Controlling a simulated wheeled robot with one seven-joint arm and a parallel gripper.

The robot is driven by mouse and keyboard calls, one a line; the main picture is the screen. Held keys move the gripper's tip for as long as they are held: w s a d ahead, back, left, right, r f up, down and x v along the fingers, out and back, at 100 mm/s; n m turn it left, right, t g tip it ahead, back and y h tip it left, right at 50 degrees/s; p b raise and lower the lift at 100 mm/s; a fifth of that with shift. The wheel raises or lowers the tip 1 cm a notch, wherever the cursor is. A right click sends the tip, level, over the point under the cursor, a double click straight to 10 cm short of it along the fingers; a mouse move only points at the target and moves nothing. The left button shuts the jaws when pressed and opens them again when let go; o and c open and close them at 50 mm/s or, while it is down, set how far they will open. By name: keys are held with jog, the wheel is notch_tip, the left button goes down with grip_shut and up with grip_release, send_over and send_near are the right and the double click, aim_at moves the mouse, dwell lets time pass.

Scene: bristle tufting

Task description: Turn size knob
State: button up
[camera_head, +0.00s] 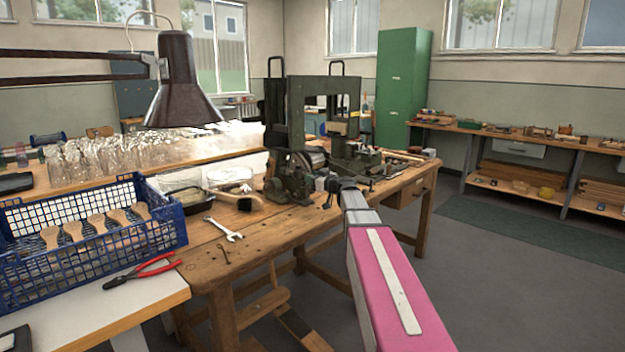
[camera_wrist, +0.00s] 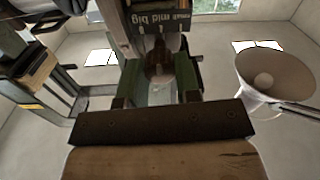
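The dark tufting machine (camera_head: 291,178) stands on the wooden bench. My gripper (camera_head: 328,185) is at the machine's right side, at the end of my pink and grey arm. In the wrist view a dark plate (camera_wrist: 160,18) reads "small mid big" upside down. A dark rounded shape (camera_wrist: 158,62) lies just below the plate; I cannot tell whether it is the size knob. My fingers are not clear against the dark machine parts, so their opening and any contact with the knob cannot be made out.
A tall dark green press frame (camera_head: 325,92) stands behind. A wrench (camera_head: 224,229), red pliers (camera_head: 142,271) and a blue crate (camera_head: 160,222) of wooden brush bodies lie to the left. A lamp (camera_head: 180,85) hangs over the bench; it also shows in the wrist view (camera_wrist: 275,75).

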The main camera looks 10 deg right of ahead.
jog(key=shift+m, duration=4.4)
jog(key=o, duration=0.9)
jog(key=shift+o, duration=0.2)
jog(key=v, duration=1.1)
